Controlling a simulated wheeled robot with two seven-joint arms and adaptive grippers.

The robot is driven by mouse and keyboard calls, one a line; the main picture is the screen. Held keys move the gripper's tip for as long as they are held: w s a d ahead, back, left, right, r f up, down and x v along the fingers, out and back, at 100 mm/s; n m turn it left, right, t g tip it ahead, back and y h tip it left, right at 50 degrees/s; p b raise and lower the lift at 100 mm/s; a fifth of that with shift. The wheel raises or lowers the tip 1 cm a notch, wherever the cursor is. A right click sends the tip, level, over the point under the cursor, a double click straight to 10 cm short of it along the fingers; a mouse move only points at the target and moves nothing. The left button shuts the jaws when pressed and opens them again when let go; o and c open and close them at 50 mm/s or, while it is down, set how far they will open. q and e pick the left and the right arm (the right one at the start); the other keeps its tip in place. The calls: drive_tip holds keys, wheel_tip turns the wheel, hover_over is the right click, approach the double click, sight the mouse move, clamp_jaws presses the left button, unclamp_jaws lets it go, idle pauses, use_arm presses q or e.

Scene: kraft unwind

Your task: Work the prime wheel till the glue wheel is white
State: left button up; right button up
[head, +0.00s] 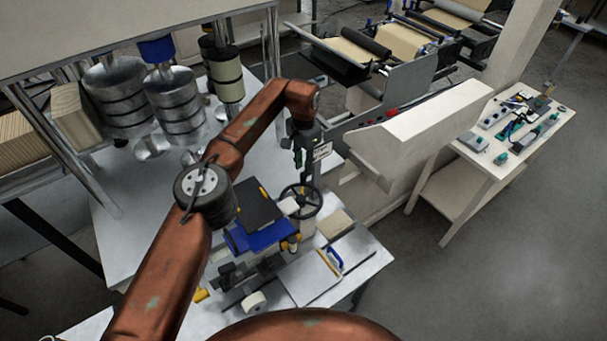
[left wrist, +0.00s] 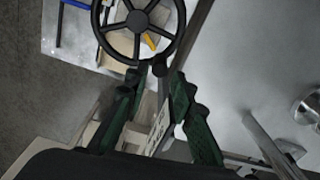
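The prime wheel, a black spoked handwheel (head: 300,201), stands on the small machine with the blue block. In the left wrist view the handwheel (left wrist: 138,27) fills the top middle, with a small dark knob (left wrist: 160,69) at its near rim. My left gripper (head: 306,176) is just above the wheel's far side in the head view. In the left wrist view its green fingers (left wrist: 159,76) are spread, with the knob between or just beyond their tips; contact cannot be told. A small pale roller (head: 255,301) sits at the machine's front; whether it is the glue wheel is unclear. My right gripper is not in view.
The machine stands on a grey metal table (head: 120,235). Shiny metal cylinders (head: 178,105) hang at upper left beside wood blocks (head: 78,115). A long cream housing (head: 425,120) is right of the gripper. A white side table (head: 512,150) with tools stands farther right, with open floor around it.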

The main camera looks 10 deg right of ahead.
use_arm(q)
wheel_tip(320, 180, up, 6)
drive_tip(key=shift+r, duration=0.2)
drive_tip(key=shift+d, duration=0.1)
idle(0.4)
